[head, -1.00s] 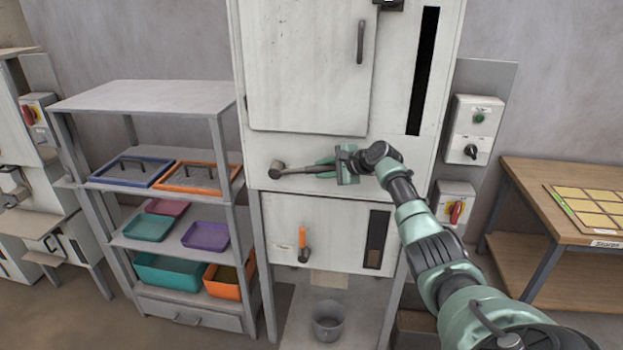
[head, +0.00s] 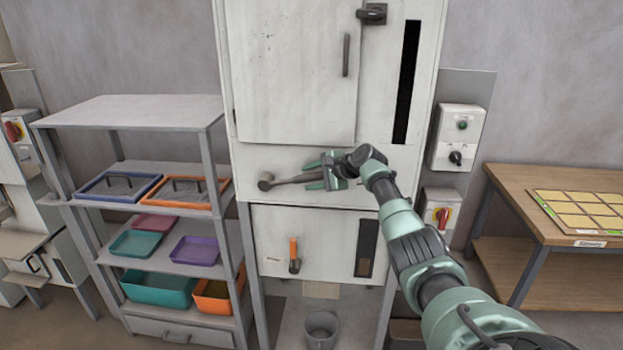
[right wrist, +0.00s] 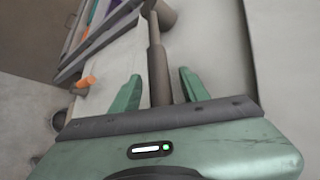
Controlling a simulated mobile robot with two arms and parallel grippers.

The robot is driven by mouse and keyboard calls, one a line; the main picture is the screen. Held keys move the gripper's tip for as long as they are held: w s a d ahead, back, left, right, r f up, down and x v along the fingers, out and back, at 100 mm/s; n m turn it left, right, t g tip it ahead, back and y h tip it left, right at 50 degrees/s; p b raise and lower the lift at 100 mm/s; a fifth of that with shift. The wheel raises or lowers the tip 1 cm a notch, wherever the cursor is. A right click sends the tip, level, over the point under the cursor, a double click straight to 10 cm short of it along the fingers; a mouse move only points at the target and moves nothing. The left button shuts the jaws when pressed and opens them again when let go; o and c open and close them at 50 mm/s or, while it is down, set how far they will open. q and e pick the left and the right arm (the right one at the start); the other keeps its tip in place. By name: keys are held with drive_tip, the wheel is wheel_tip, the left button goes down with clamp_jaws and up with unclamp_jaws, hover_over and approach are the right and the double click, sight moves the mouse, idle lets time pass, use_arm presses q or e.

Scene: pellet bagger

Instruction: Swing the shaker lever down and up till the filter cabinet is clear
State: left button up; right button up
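The shaker lever (head: 290,181) is a dark grip on a round pivot, low on the front of the white filter cabinet (head: 290,80). It points right and lies near level. My right gripper (head: 309,175) is at the lever's free end with one finger above and one below. In the right wrist view, the lever (right wrist: 157,60) runs between the two parted fingertips (right wrist: 160,76), with a gap on each side. The cabinet's tall slot (head: 407,80) looks black. My left gripper is not in view.
An orange-handled lever (head: 294,252) is on the panel below, with a bucket (head: 321,328) beneath. A shelf rack (head: 130,109) with trays stands left. A switch box (head: 459,138) is on the right, near a wooden table (head: 510,185).

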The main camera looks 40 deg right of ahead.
drive_tip(key=shift+s+d+r, duration=0.15)
drive_tip(key=shift+s+r, duration=0.1)
drive_tip(key=shift+s, duration=0.25)
drive_tip(key=b+v, duration=0.2)
drive_tip(key=v, duration=0.3)
drive_tip(key=shift+s+r, duration=0.15)
drive_tip(key=shift+s, duration=0.2)
drive_tip(key=shift+s+r, duration=0.35)
